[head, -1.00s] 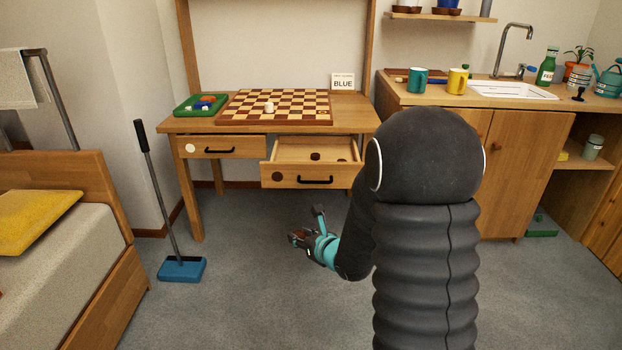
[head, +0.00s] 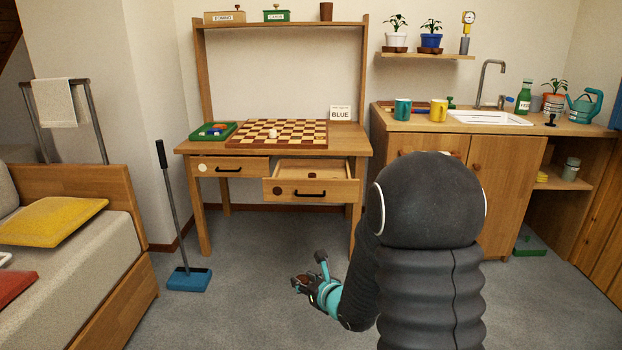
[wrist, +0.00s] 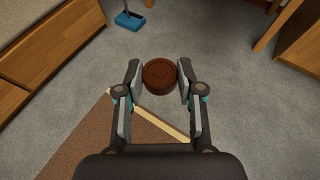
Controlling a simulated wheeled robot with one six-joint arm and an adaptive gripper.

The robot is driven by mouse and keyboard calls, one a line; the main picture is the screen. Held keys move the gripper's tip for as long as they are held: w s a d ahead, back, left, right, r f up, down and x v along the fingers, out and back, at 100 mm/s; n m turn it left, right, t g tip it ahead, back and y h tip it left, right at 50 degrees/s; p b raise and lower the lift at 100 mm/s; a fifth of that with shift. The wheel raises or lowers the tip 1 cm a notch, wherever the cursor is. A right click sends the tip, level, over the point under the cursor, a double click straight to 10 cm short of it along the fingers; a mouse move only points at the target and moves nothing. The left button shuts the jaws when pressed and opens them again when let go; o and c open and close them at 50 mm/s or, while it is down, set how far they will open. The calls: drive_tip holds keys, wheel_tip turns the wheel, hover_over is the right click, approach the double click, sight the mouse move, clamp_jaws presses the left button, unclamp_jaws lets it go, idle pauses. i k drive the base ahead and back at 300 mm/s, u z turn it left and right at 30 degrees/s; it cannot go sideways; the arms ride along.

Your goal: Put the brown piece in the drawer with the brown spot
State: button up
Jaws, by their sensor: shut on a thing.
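My gripper (wrist: 160,78) is shut on a round brown piece (wrist: 159,74), held between its two fingers over the grey floor in the wrist view. In the head view my gripper (head: 305,286) is low in front of the desk, and the piece is hard to make out there. The drawer with the brown spot (head: 332,193) is the right one under the desk. It is pulled open, and a dark round piece (head: 312,175) shows inside. The drawer with the white spot (head: 229,176) on the left is shut.
The desk (head: 356,146) bears a checkerboard (head: 300,139) with a white piece, a green tray (head: 199,138) and a BLUE sign (head: 341,114). A broom (head: 188,279) stands left of the desk. Open floor lies between me and the desk.

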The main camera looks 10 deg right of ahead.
sight(313, 170)
drive_tip(key=u, duration=0.1)
drive_tip(key=i, duration=1.05)
drive_tip(key=z, duration=0.1)
